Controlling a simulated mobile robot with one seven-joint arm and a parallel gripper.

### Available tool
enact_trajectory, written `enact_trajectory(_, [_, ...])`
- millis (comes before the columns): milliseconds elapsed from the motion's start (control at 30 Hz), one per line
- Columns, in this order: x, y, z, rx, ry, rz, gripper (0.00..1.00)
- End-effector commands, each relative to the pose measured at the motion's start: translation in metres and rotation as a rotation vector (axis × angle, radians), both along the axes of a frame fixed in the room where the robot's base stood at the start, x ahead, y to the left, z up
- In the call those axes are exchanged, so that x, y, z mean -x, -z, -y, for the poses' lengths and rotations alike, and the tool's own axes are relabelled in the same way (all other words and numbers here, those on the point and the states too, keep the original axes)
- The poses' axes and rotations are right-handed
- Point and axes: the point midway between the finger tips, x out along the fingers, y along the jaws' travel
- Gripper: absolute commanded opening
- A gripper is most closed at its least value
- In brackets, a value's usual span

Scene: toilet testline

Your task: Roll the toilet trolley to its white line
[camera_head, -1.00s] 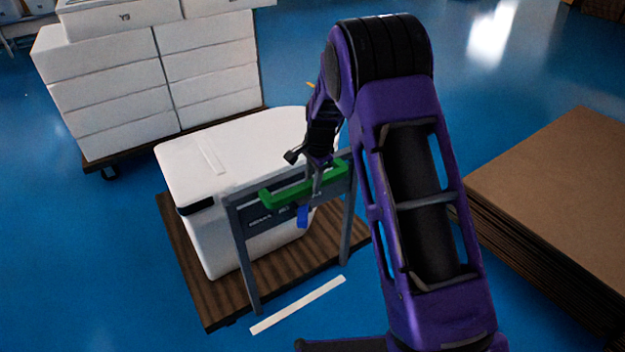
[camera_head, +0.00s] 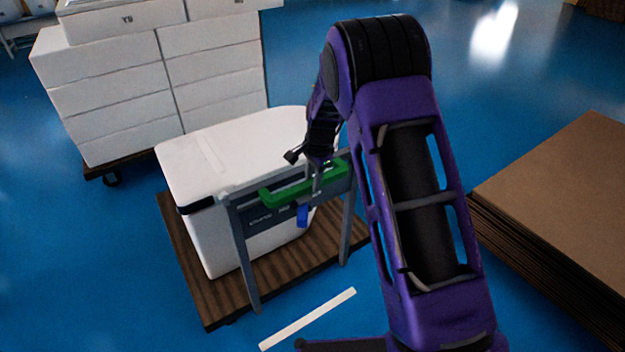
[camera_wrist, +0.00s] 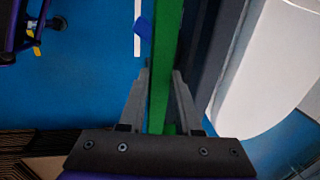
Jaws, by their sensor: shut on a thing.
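The toilet trolley (camera_head: 190,287) is a brown ribbed platform with a grey frame and a green handle bar (camera_head: 280,196). A white toilet (camera_head: 225,145) stands on it. My gripper (camera_head: 314,186) is at the handle in the head view. In the wrist view, my gripper (camera_wrist: 160,90) has one finger on each side of the green handle bar (camera_wrist: 166,60) and is shut on it. The white line (camera_head: 308,320) lies on the blue floor in front of the trolley's near edge, apart from it. A strip of white line (camera_wrist: 138,25) also shows in the wrist view.
A cart stacked with white boxes (camera_head: 115,95) stands behind the trolley at the left. A stack of brown boards (camera_head: 565,190) lies at the right. Blue floor is clear to the left and in front.

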Motion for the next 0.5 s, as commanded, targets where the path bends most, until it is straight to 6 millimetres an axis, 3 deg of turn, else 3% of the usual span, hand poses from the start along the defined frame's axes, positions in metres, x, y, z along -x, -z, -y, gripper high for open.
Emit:
enact_trajectory(167, [-0.0030, -0.0016, 0.0023, 0.002, 0.002, 0.009, 0.00])
enact_trajectory(200, [-0.0030, -0.0017, 0.0024, 0.002, 0.002, 0.009, 0.39])
enact_trajectory(300, [-0.0024, -0.0013, 0.0021, 0.002, 0.002, 0.007, 0.57])
enact_trajectory(500, [-0.0013, -0.0005, 0.0012, 0.001, 0.001, 0.004, 0.61])
